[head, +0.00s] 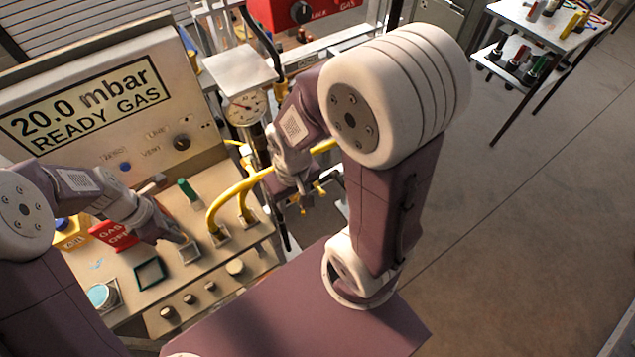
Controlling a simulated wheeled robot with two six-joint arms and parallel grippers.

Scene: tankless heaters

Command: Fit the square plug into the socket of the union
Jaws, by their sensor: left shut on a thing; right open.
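My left gripper (178,237) points down at a pale square holder (190,253) on the bench panel. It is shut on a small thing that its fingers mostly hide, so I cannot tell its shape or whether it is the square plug. My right gripper (297,188) is open, beside the yellow hoses and the pipework under the gauge (245,108). My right arm covers much of that area. I cannot clearly make out the union or its socket.
A display box (95,110) stands behind. Open floor (520,230) lies right, with a tool table (562,38) beyond.

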